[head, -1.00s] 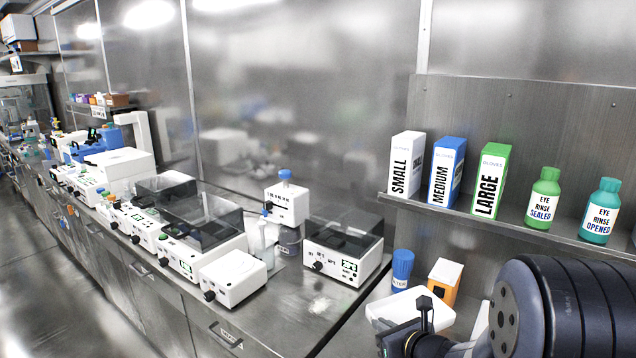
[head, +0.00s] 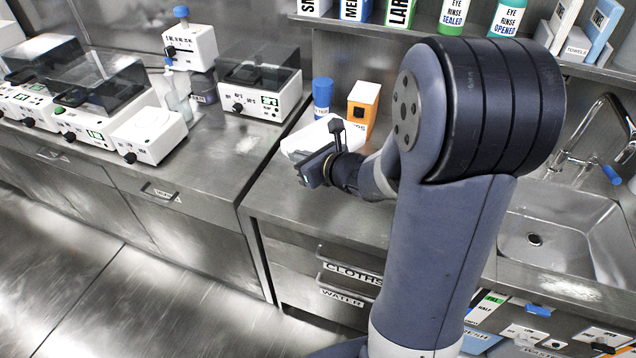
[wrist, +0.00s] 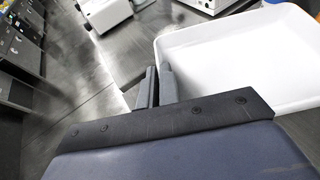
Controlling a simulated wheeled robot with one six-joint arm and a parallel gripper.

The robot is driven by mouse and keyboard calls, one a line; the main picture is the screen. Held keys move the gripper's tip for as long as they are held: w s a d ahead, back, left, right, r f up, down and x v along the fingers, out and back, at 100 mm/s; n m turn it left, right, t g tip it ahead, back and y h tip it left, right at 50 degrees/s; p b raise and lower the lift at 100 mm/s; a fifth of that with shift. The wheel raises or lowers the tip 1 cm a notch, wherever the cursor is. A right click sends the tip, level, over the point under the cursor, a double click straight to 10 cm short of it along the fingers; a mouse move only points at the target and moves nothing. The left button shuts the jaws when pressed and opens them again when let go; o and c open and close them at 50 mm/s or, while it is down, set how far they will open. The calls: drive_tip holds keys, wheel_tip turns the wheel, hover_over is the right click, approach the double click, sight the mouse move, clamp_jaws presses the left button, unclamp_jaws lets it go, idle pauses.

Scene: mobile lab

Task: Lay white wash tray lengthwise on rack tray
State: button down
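The white wash tray (head: 305,143) is at the left end of the sink-side counter in the head view, partly hidden by my gripper and wrist. In the wrist view the tray (wrist: 230,60) fills the upper right, empty, its inside facing the camera. My gripper (head: 312,170) is at the tray's near left side. In the wrist view its fingers (wrist: 157,85) are close together at the tray's left wall and look shut on the rim; the contact is mostly hidden. I cannot make out a rack tray in these views.
A blue-capped bottle (head: 322,95) and an orange-and-white box (head: 363,103) stand just behind the tray. A gap separates this counter from the left bench (head: 225,160), which holds several white instruments. A sink (head: 550,235) lies right. A shelf (head: 420,32) runs above.

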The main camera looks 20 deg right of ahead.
sight(301, 201)
drive_tip(key=shift+n+g+y, duration=0.3)
drive_tip(key=shift+n, duration=0.1)
drive_tip(key=f+b, duration=0.1)
drive_tip(key=f, duration=0.2)
drive_tip(key=f+b, duration=0.1)
drive_tip(key=f, duration=0.3)
drive_tip(key=s+f+b, duration=0.1)
drive_tip(key=f, duration=0.2)
drive_tip(key=shift+a+f, duration=0.2)
drive_tip(key=shift+a, duration=0.2)
drive_tip(key=shift+f+b, duration=0.1)
drive_tip(key=shift+b, duration=0.2)
drive_tip(key=shift+f, duration=0.1)
drive_tip(key=c, duration=1.6)
unclamp_jaws()
drive_tip(key=shift+c, duration=0.2)
